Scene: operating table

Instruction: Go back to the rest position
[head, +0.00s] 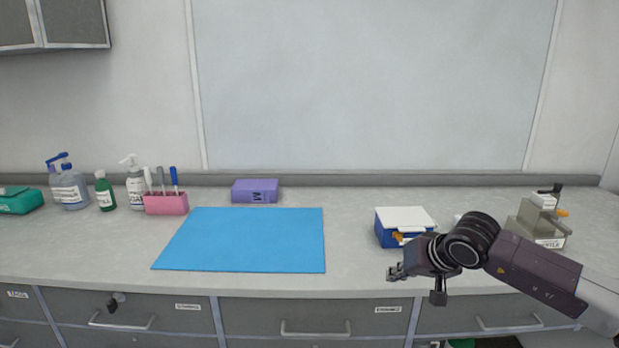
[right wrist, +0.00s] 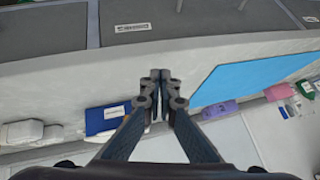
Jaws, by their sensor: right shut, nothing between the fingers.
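My right gripper (head: 394,272) is in front of the counter's front edge at the right in the head view, its arm coming in from the right. It is shut and empty; its two fingers meet in the right wrist view (right wrist: 160,76). The blue box with a white lid (head: 404,218) stands on the counter just behind it, apart from the fingers. The box also shows in the right wrist view (right wrist: 101,119). My left gripper is not in view.
A blue mat (head: 245,240) lies bare on the grey counter (head: 350,270). A purple box (head: 256,190), pink pen holder (head: 166,204), green bottle (head: 105,192) and pump bottles stand at the back left. A beige device (head: 540,225) stands at the right. Drawers with handles are below.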

